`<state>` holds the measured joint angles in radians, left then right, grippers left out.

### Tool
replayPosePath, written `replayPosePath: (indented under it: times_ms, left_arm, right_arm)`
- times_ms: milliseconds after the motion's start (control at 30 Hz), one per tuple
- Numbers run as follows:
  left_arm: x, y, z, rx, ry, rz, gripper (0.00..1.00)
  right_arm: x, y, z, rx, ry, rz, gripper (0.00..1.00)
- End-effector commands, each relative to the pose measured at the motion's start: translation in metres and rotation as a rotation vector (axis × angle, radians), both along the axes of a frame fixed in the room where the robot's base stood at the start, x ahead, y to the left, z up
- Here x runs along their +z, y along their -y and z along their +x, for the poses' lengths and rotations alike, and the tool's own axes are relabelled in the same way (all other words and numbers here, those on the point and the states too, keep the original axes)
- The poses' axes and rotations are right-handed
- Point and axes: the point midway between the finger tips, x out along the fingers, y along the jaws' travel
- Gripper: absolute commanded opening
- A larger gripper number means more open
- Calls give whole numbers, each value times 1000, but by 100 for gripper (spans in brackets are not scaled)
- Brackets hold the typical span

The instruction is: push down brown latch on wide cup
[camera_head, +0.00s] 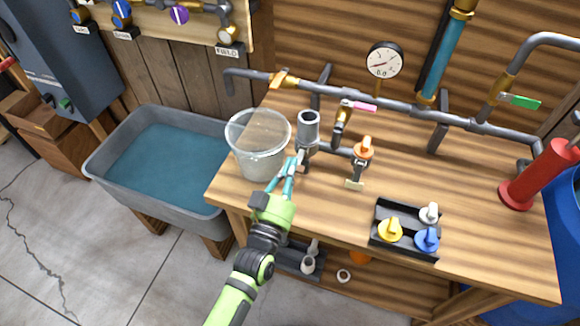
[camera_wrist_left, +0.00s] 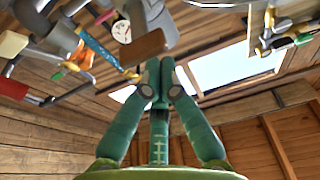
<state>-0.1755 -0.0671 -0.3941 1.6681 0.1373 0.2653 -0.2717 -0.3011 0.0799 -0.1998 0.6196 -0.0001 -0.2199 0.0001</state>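The wide cup (camera_head: 262,160) is a clear, bucket-like vessel at the left end of the wooden bench, beside a grey upright pipe fitting. My left gripper (camera_head: 297,166) is in front of and to the right of the cup, close to the fitting. In the left wrist view the fingertips of my left gripper (camera_wrist_left: 159,78) are together, with nothing visible between them. A brown block (camera_wrist_left: 142,47), which looks like the latch, is just beyond the tips; I cannot tell whether they touch. My right gripper is not in view.
A grey fitting (camera_head: 308,132) stands right of the cup. An orange-handled valve (camera_head: 362,150) and a black tray (camera_head: 380,212) with coloured knobs are farther right. A pipe with a gauge (camera_head: 384,60) runs behind. A water basin (camera_head: 110,165) is left of the bench.

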Motion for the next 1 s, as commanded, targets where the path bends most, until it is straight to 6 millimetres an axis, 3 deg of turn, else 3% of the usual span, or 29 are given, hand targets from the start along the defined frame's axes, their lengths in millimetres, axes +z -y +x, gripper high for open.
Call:
replayPosePath:
  times_ms: [400, 567, 1000]
  left_arm:
    - [-27, -1, -4, -1, 128, -41, 0]
    - [-34, -1, -5, 0, 129, -41, 0]
    - [-25, -2, -3, 0, 129, -41, 0]
  right_arm:
    - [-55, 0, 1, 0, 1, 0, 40]
    - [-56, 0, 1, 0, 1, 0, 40]
    - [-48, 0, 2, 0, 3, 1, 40]
